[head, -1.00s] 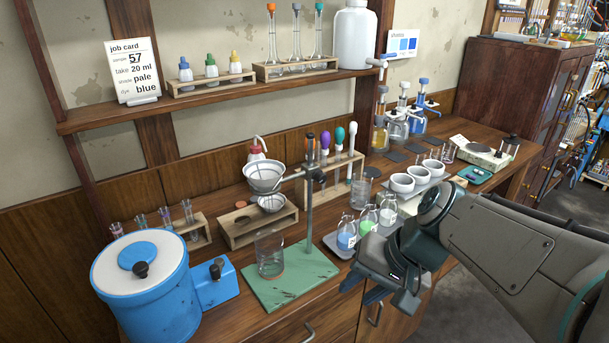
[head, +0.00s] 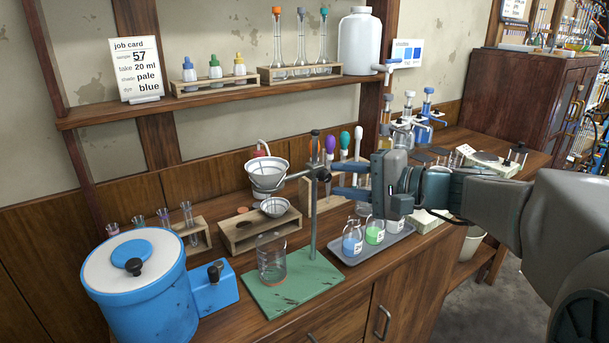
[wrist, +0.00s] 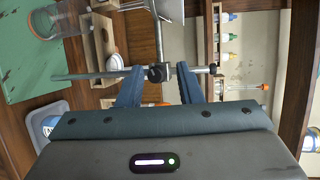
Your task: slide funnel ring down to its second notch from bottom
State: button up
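The funnel ring (head: 290,178) is a thin arm and hoop on an upright metal rod (head: 313,220), high on it, with a dark clamp knob (head: 323,174). It holds a white funnel (head: 267,180) above a glass beaker (head: 271,259) on the green stand base (head: 290,292). My gripper (head: 335,179) is open, just right of the knob and at about its height, fingers pointing left. In the wrist view the knob (wrist: 157,73) shows between the two fingertips (wrist: 160,68); I cannot tell whether they touch it. The rod's notches are too small to make out.
A tray (head: 350,255) with several small bottles lies below my gripper. A rack (head: 318,205) with colored-top droppers stands behind the rod. A blue lidded vessel (head: 140,300) is at left. A wooden shelf (head: 220,98) runs above.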

aim_at(300, 175)
jog(key=x, duration=0.9)
jog(key=shift+a+f+p, duration=0.1)
jog(key=shift+p, duration=0.2)
grip_shut()
